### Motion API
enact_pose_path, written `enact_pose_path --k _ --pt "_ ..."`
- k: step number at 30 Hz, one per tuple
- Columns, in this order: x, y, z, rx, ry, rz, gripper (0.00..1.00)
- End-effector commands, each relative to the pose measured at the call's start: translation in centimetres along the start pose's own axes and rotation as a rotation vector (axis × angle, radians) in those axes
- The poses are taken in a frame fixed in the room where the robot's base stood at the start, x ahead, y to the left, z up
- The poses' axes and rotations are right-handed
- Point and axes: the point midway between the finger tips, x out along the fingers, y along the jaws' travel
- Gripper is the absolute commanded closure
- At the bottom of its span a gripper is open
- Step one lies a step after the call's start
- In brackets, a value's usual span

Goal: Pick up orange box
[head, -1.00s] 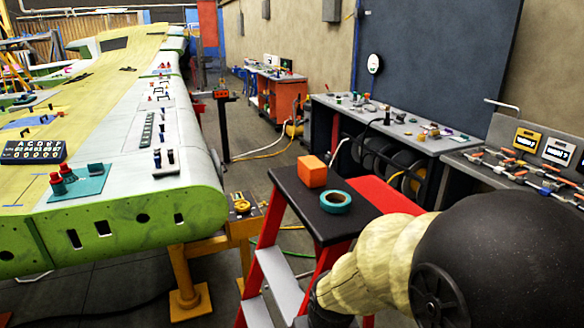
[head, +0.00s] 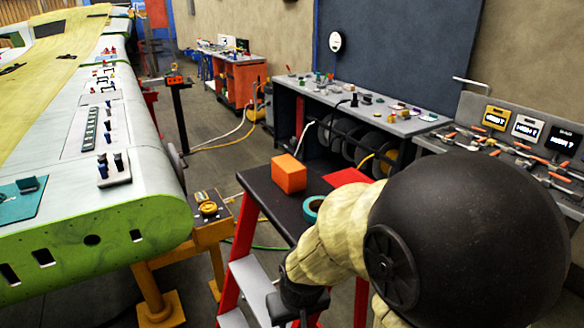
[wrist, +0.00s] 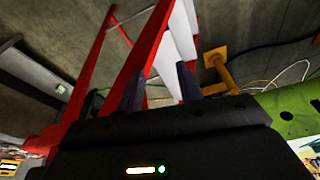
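The orange box (head: 287,174) sits on the black top (head: 262,189) of a red stepladder in the head view. A teal tape roll (head: 312,208) lies beside it, partly hidden by my arm. My gripper (head: 296,304) hangs low at the ladder's side, below the top and apart from the box. In the wrist view my gripper (wrist: 160,88) shows two dark fingers spread apart with nothing held between them. Behind them are the ladder's red rails (wrist: 150,55) and pale steps. The box is not in the wrist view.
A long green and white wing panel (head: 130,210) on a yellow stand (head: 205,238) is at the left. A grey workbench (head: 350,100) with small parts stands behind the ladder. A tool bench (head: 500,150) is at the right.

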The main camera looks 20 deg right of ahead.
Motion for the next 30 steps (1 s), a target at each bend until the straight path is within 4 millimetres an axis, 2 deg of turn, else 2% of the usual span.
enact_pose_path --k 11,17,21,30 --pt "0.0 0.0 0.0 0.0 0.0 0.0 0.64" --pt "-0.9 0.0 -0.2 -0.002 -0.001 0.0 0.28" --pt "-3.3 0.0 -0.8 -0.008 -0.004 0.001 0.01" --pt "-10.5 -0.1 -2.7 -0.054 -0.033 0.007 0.0"
